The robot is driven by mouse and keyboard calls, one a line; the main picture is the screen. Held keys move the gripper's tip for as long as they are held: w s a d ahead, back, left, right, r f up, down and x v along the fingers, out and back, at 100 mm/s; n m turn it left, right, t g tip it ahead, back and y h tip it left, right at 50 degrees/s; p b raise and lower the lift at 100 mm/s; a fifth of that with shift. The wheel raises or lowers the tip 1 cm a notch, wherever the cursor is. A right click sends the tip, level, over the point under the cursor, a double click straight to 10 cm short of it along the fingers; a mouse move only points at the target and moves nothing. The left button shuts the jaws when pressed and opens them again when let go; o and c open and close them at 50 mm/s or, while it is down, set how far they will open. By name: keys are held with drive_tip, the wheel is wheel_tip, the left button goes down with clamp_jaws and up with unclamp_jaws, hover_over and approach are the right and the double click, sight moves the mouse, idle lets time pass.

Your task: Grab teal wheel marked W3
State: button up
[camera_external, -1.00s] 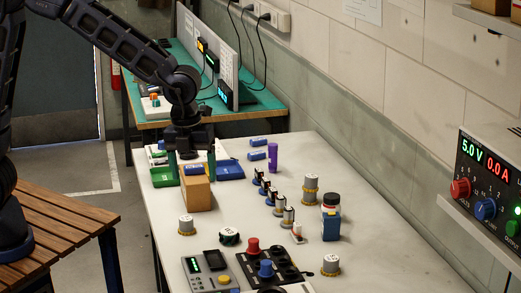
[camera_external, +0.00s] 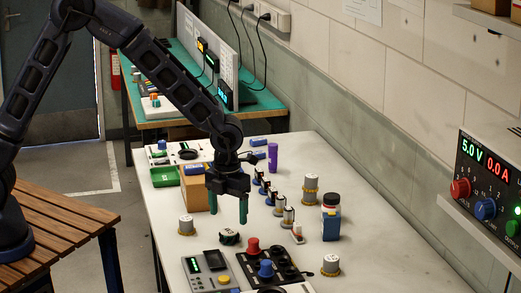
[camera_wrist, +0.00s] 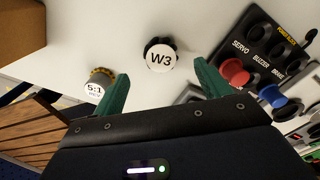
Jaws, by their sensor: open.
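The wheel marked W3 (camera_wrist: 159,57) has a white face with black lettering and a dark rim in the wrist view; no teal shows clearly there. In the external view the wheel (camera_external: 229,237) is a small dark disc with a pale top on the white bench. My gripper (camera_external: 228,212) is above and behind it, with its green fingers pointing down, apart and empty. In the wrist view my gripper (camera_wrist: 161,85) has one finger to each side, and the wheel lies between and just beyond the fingertips, not touched.
A part marked 5:1 REV (camera_wrist: 95,88) stands left of the wheel. A black panel (camera_wrist: 262,55) with red and blue knobs is on the right. A cardboard box (camera_external: 197,196) stands behind. A grey meter (camera_external: 210,270) lies in front. Bare bench surrounds the wheel.

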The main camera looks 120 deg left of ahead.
sight(229, 231)
drive_tip(key=shift+f, duration=3.1)
drive_tip(key=c, duration=1.1)
